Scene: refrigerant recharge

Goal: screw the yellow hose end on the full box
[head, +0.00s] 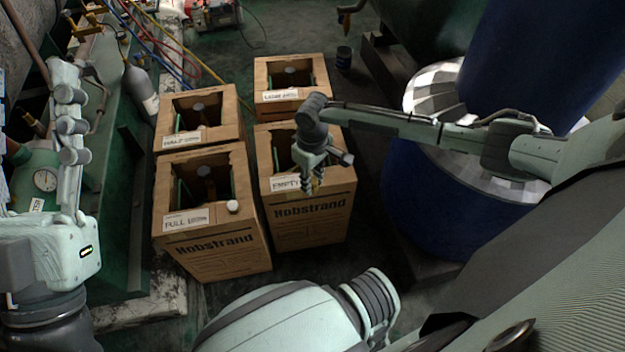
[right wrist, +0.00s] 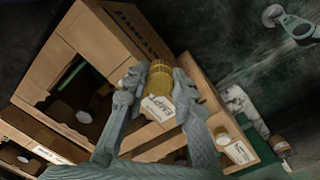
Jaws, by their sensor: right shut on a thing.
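The full box (head: 215,258) is an open carton labelled "FULL" at front left of the box group. A dark valve top (head: 205,172) shows in its shadowed opening, and a small white cap (head: 233,207) sits on its near rim. My right gripper (head: 313,188) is over the near side of the "EMPTY" box. In the right wrist view its fingers are shut on a yellow cylindrical piece (right wrist: 160,76); no hose shows on it. A yellow hose (head: 150,38) runs at the upper left. My left gripper (head: 64,78) is at far left, seen side-on.
The "EMPTY" box (head: 310,222) stands right of the full box. Two more open cartons, a half-labelled one (head: 225,128) and another (head: 262,80), stand behind. A grey bottle (head: 140,88), red and blue hoses and a gauge (head: 45,180) are at left. Blue barrels (head: 430,205) stand at right.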

